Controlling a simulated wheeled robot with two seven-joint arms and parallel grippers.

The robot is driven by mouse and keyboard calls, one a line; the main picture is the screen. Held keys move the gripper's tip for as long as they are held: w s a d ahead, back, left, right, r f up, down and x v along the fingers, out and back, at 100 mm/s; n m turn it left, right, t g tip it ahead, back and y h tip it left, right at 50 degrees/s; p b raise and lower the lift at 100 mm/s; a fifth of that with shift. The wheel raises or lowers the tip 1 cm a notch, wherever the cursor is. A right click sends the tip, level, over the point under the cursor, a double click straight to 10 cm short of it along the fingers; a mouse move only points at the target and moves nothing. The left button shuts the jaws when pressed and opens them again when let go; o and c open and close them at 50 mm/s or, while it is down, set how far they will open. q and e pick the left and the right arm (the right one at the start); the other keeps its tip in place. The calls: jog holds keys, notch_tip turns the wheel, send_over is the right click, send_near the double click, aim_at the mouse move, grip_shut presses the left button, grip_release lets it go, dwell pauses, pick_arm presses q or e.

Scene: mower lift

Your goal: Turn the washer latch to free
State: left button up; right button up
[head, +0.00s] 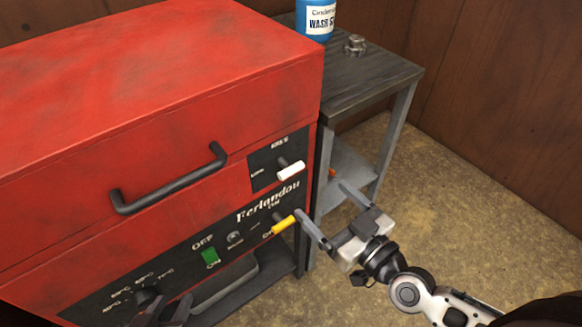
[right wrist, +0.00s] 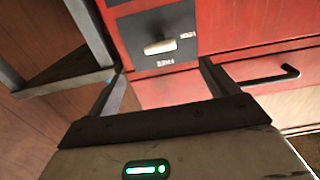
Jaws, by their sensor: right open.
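The washer latch (head: 290,171) is a white handle on a black plate on the front of the red washer (head: 150,120). It lies roughly sideways in the head view and also shows in the right wrist view (right wrist: 160,47), above the word FREE. My right gripper (head: 319,198) is open and empty, below and right of the latch in the head view. In the right wrist view the latch shows between and beyond its two fingertips (right wrist: 163,73), apart from both.
A yellow-handled lever (head: 284,225) sits close to my right gripper's left finger in the head view. A black bar handle (head: 170,180) and a green switch (head: 209,256) are on the washer. A grey side table (head: 375,85) stands behind, holding a blue bottle (head: 316,18). Floor at right is clear.

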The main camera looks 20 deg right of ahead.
aim_at(294, 173)
jog(key=x, duration=1.1)
jog(key=shift+w+a+p, duration=0.1)
jog(key=shift+w+p, duration=0.1)
jog(key=shift+p, duration=0.1)
jog(key=c, duration=0.9)
